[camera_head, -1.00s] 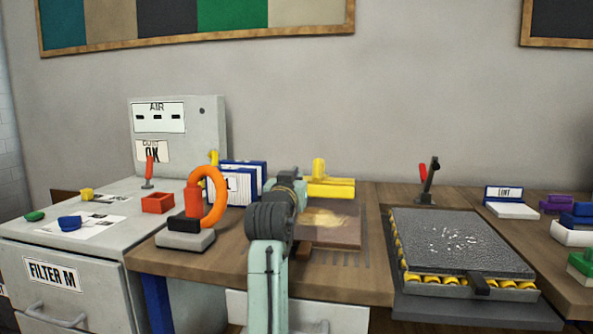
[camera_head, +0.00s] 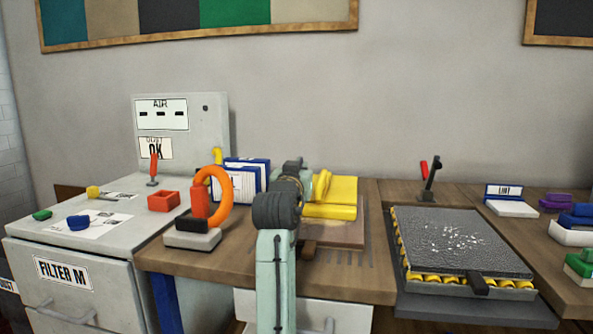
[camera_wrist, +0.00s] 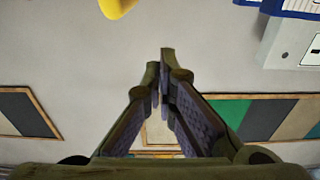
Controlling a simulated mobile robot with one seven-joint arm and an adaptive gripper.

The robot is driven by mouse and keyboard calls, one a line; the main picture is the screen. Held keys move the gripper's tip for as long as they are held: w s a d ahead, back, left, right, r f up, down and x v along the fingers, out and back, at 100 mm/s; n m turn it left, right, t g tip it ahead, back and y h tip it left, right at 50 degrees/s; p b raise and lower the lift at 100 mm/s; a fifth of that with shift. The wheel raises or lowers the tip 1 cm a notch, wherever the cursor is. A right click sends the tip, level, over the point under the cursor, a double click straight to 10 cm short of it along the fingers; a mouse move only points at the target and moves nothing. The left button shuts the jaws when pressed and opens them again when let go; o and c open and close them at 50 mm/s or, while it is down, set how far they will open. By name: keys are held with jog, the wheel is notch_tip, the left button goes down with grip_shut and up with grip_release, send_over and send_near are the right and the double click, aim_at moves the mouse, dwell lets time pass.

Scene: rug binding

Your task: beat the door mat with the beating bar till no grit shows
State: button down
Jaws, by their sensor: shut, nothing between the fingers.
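My gripper (camera_wrist: 159,72) is shut and empty in the wrist view, pointing at the wall. In the head view my arm's end is just left of the yellow knob; I cannot tell whether they touch.
A tray of yellow rollers bears a grey, white-specked pad (camera_head: 455,243) at right. A lever with a red grip (camera_head: 428,180) stands behind it. An orange ring on a grey base (camera_head: 213,205) and blue-white binders (camera_head: 242,180) stand left of my arm.

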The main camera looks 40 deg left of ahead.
jog(key=s+d+f+b, duration=0.1)
jog(key=s, duration=0.1)
jog(key=s+d+f+b, duration=0.1)
jog(key=s+f, duration=0.1)
jog(key=s, duration=0.1)
jog(key=s+d+f+b, duration=0.1)
jog(key=s+f, duration=0.1)
jog(key=shift+s+d, duration=0.2)
jog(key=shift+d, duration=0.05)
jog(key=shift+s+r, duration=0.1)
